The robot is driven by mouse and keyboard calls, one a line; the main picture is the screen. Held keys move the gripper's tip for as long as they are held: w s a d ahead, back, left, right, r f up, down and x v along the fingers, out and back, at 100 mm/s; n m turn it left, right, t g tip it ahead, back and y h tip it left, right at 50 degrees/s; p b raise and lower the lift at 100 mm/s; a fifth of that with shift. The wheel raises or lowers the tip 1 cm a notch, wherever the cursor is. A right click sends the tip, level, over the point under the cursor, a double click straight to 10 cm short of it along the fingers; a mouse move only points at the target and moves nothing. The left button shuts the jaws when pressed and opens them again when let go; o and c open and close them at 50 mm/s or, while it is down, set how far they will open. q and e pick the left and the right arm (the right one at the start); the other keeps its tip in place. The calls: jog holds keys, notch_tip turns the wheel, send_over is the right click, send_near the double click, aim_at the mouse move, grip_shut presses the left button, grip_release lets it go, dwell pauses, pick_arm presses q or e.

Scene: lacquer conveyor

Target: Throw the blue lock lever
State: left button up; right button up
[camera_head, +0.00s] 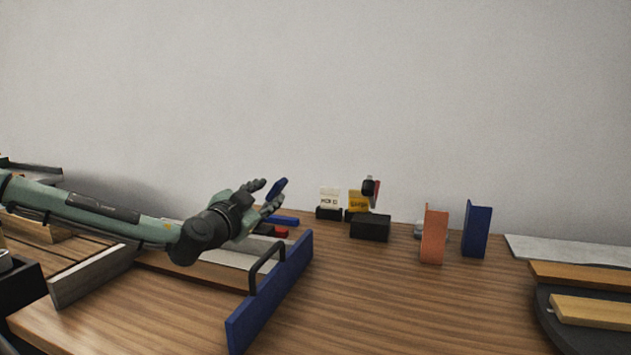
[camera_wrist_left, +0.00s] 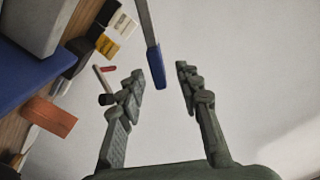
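The blue lock lever (camera_head: 279,187) stands tilted at the back left of the table, beyond the blue panel. In the left wrist view its blue grip (camera_wrist_left: 156,66) hangs on a grey shaft between and just beyond my fingertips. My left gripper (camera_head: 268,194) is open, with its fingers spread on either side of the lever's grip. In the left wrist view, gaps show between the grip and both fingers (camera_wrist_left: 160,77), so it appears untouched. The lever's base is hidden in the left wrist view. My right gripper is not in view.
A blue panel with a black handle (camera_head: 283,282) stands below my left wrist. White (camera_head: 329,198) and yellow (camera_head: 357,200) cards, a black block (camera_head: 370,228), and orange (camera_head: 433,234) and blue (camera_head: 477,230) upright pieces stand to the right. The front middle tabletop is clear.

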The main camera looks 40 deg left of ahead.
aim_at(273, 192)
pick_arm(q)
jog(key=shift+w+d, duration=0.2)
jog(key=shift+w, duration=0.4)
jog(key=shift+w+a, duration=0.1)
jog(key=shift+w, duration=0.2)
jog(key=x, duration=0.2)
jog(key=shift+w+a+f, duration=0.1)
jog(key=shift+w+a, duration=0.2)
jog(key=shift+b+x, duration=0.35)
jog(key=shift+x, duration=0.85)
jog(key=shift+w+a, duration=0.15)
jog(key=shift+w, duration=0.6)
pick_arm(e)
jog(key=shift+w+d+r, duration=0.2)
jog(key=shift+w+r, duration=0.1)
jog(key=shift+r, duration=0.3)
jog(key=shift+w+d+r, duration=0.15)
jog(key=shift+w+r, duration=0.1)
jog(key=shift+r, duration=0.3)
pick_arm(q)
grip_shut()
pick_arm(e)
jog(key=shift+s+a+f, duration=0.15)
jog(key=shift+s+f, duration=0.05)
